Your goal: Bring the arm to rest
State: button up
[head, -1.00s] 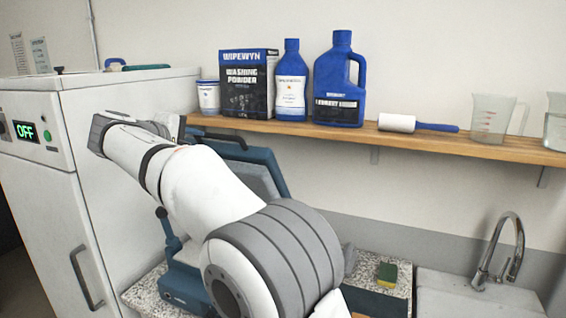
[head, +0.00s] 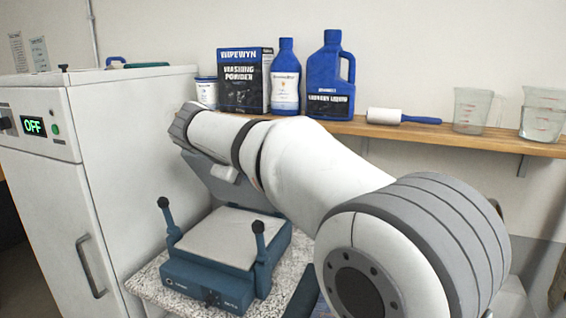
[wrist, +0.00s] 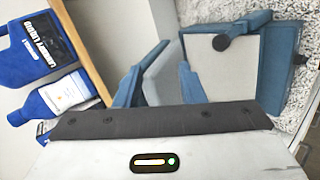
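My white and grey arm (head: 310,170) reaches across the head view from the lower right toward the upper left. Its far end is raised in front of the white cabinet and shelf. My gripper (wrist: 160,122) shows in the wrist view only as a dark bar on a white housing with a small lit indicator. Its fingertips cannot be made out, and nothing is seen held. A blue press (head: 210,284) with a pale flat bed stands open on the counter below the arm. It also shows in the wrist view (wrist: 267,60), apart from the dark bar.
The white cabinet (head: 130,140) at left reads OFF. The wooden shelf (head: 400,131) holds a washing powder box (head: 245,80), blue bottles (head: 330,75), a lint roller (head: 400,117) and measuring jugs (head: 470,110). Two black-knobbed levers (head: 258,228) stick up from the press. The speckled counter (head: 150,287) is partly hidden.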

jog(key=s+d+f+m+g+y, duration=0.1)
jog(key=s+d+f+m+g, duration=0.1)
jog(key=s+d+f, duration=0.45)
jog(key=s+d+f+m+g+y, duration=0.1)
jog(key=s+d+f+m+g, duration=0.15)
jog(key=s+d, duration=0.6)
jog(key=s+d+f+m+y, duration=0.1)
jog(key=s+d+f+m, duration=0.2)
jog(key=s+f, duration=0.3)
jog(key=s+d+f+m+g+y+b, duration=0.1)
jog(key=s+d+f+m+y, duration=0.1)
jog(key=s+f, duration=0.5)
jog(key=shift+s+d+m, duration=0.75)
jog(key=shift+s, duration=0.35)
